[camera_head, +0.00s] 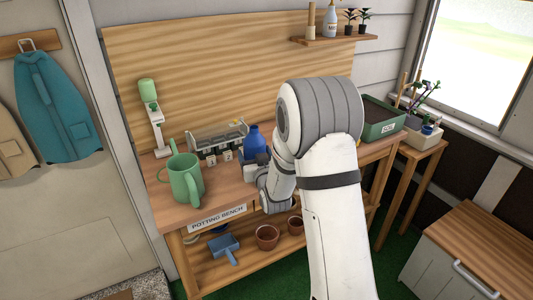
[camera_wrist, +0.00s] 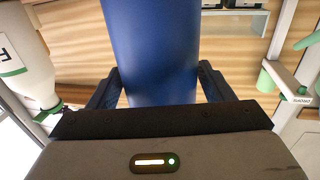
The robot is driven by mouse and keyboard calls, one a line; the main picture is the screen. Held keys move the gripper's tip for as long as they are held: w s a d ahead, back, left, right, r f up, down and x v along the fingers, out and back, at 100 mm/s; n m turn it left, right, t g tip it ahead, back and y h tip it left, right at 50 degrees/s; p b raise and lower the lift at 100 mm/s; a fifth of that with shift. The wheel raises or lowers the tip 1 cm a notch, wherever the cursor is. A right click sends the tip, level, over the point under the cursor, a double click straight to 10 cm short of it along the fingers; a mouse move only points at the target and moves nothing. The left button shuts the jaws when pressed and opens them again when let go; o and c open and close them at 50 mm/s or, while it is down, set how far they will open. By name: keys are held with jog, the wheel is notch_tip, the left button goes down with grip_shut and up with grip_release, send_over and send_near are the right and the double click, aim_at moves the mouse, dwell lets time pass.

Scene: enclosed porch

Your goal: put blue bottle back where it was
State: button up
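The blue bottle (camera_head: 255,140) stands upright over the potting bench (camera_head: 221,200), just left of my arm in the head view. Its lower part is hidden there by my gripper, so I cannot tell whether it touches the bench top. In the wrist view the blue bottle (camera_wrist: 152,45) fills the middle, between the two dark fingers of my gripper (camera_wrist: 159,72). Both fingers lie against its sides, and the gripper looks shut on it.
A green watering can (camera_head: 185,182) and a white stand with a green top (camera_head: 150,105) are left of the bottle. A grey rack (camera_head: 216,137) is close behind-left. A green planter (camera_head: 382,124) stands at the bench's right end. A wall shelf (camera_head: 335,40) holds small items.

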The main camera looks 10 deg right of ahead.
jog(key=shift+o, duration=0.7)
